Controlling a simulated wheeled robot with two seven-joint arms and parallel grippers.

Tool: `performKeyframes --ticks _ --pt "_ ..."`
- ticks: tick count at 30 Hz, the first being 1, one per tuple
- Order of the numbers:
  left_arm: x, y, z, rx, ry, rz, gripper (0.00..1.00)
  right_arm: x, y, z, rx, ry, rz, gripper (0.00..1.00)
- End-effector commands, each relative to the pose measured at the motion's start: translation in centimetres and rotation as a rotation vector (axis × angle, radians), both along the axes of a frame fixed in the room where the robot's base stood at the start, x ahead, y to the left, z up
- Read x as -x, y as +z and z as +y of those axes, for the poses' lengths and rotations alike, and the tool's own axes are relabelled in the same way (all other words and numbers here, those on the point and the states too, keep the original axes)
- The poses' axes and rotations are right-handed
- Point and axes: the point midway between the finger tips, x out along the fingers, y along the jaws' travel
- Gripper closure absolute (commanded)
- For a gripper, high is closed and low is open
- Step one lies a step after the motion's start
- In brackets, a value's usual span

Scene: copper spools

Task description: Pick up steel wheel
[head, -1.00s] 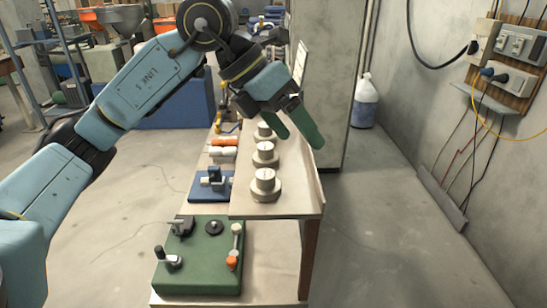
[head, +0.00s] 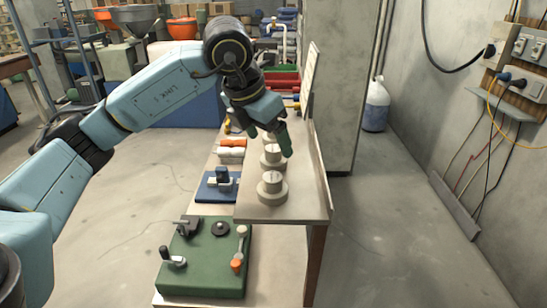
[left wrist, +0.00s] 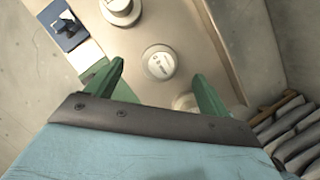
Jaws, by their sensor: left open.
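Several pale grey, stepped round wheels stand in a row on a raised beige shelf (head: 300,205) in the head view. The nearest wheel (head: 272,190) is fully clear, and the middle wheel (head: 273,157) stands behind it. A farther one is mostly hidden by my left gripper (head: 281,138), whose green fingers point down over the far part of the row. In the left wrist view, my left gripper (left wrist: 159,72) is open and empty. One wheel (left wrist: 160,62) shows between and beyond its fingertips; another is partly hidden by the right-hand finger. My right gripper is not in view.
An upright board (head: 313,120) edges the shelf's right side. Left of the shelf, lower down, are a blue fixture (head: 217,185), orange and white items (head: 231,150) and a green box with levers (head: 205,262). A concrete pillar (head: 345,80) stands behind.

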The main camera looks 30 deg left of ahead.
Motion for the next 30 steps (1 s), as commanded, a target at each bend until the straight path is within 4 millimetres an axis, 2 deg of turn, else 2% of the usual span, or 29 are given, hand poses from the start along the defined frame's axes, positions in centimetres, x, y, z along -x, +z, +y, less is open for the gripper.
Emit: performKeyframes --ticks 7,17,28,30 --pt "-1.3 -3.3 -0.6 0.001 -0.001 0.004 0.19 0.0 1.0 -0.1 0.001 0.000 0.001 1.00" --pt "-1.6 -4.0 -0.7 0.000 -0.002 0.000 0.20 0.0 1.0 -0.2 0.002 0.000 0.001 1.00" --pt "-1.6 -3.9 -0.6 0.001 -0.001 0.000 0.69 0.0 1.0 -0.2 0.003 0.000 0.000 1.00" --pt "-1.6 -3.9 -0.6 0.001 -0.001 -0.001 0.70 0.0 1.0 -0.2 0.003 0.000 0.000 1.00"
